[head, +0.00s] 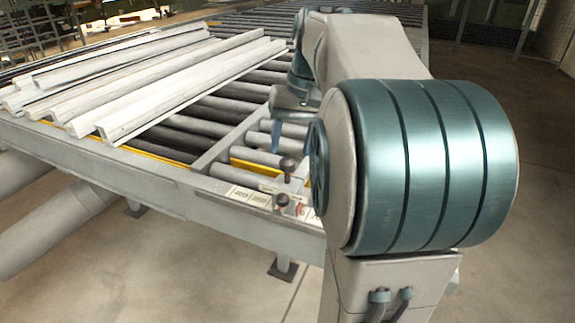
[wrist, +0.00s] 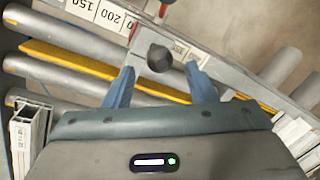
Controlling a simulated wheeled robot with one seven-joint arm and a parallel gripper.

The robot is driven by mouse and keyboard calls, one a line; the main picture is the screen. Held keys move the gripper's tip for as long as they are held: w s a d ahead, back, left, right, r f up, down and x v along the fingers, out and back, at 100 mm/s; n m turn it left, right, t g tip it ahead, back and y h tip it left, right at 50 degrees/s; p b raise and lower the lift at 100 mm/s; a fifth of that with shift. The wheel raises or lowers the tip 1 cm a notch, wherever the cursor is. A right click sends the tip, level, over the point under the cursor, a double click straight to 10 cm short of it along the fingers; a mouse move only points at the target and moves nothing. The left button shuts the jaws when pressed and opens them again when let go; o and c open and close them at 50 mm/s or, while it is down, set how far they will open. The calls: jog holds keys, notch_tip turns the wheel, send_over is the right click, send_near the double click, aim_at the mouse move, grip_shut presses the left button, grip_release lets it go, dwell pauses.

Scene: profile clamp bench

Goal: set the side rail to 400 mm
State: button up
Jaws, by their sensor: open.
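My gripper (wrist: 160,69) is open, with its two blue fingers on either side of a dark round knob (wrist: 159,59) in the wrist view. The fingers do not visibly touch the knob. In the head view my gripper (head: 290,138) is over the bench's front edge, partly hidden by my arm. A dark knob (head: 288,164) stands just below it, and a second dark knob (head: 281,200) is nearer the front. A scale (wrist: 112,17) reads 150 and 200 in the wrist view; the pale scale plates (head: 250,196) are unreadable in the head view. I cannot tell the side rail's setting.
Several white profiles (head: 180,75) lie across the rollers at the left. A grey crossbar (head: 226,140) and yellow strips (head: 255,167) run between the rollers. A red part (wrist: 193,17) sits beyond the knob. Open floor lies in front of the bench.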

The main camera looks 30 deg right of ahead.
aim_at(288, 158)
jog(key=f, duration=0.3)
jog(key=a+f, duration=0.1)
jog(key=f, duration=0.1)
jog(key=shift+w+f, duration=0.15)
jog(key=shift+f, duration=0.2)
grip_shut()
